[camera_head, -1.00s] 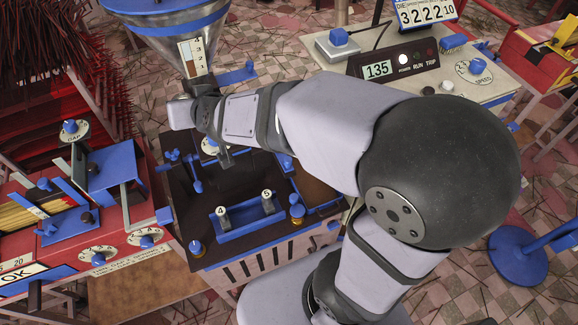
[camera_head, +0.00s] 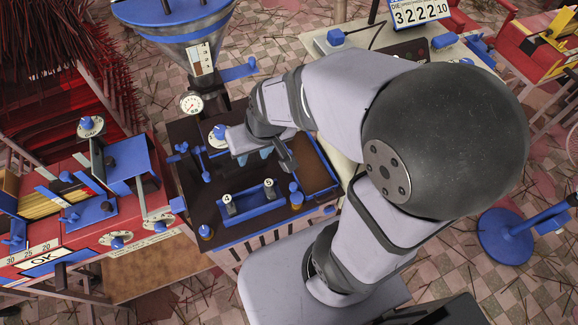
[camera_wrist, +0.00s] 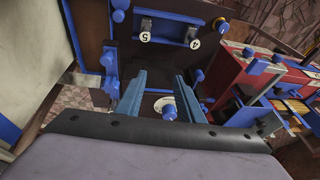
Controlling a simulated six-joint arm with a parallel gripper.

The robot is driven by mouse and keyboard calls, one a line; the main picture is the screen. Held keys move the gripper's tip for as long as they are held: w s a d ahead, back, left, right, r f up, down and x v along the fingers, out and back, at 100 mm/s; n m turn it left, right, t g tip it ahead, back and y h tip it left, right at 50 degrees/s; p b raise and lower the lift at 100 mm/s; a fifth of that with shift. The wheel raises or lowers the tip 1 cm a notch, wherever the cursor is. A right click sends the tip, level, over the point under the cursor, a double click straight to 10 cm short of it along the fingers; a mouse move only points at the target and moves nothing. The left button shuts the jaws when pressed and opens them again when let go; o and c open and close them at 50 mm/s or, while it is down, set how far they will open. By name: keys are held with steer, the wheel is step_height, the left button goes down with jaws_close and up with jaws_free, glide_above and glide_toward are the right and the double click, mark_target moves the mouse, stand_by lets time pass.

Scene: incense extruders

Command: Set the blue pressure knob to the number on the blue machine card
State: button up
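A blue knob on a white round dial (camera_head: 218,132) stands on the dark machine top, left of my wrist in the head view. I take it as the pressure knob, by the round gauge (camera_head: 191,104). A blue knob on a white dial (camera_wrist: 168,110) shows between my fingers in the wrist view, apart from both. My gripper (camera_wrist: 160,77) is open and empty; in the head view its fingers are partly hidden by the wrist.
A blue tray (camera_head: 247,210) with pieces marked 4 and 5 sits at the machine's front. A blue-and-metal hopper (camera_head: 180,35) stands behind. A red machine (camera_head: 90,245) with more blue knobs is at left.

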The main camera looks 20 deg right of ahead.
steer(key=s+d+g+h+p, duration=0.1)
steer(key=s+d+g+p, duration=0.2)
steer(key=s+d, duration=0.2)
steer(key=s+r, duration=0.1)
steer(key=s, duration=0.2)
steer(key=shift+s+g, duration=0.25)
steer(key=shift+g, duration=0.05)
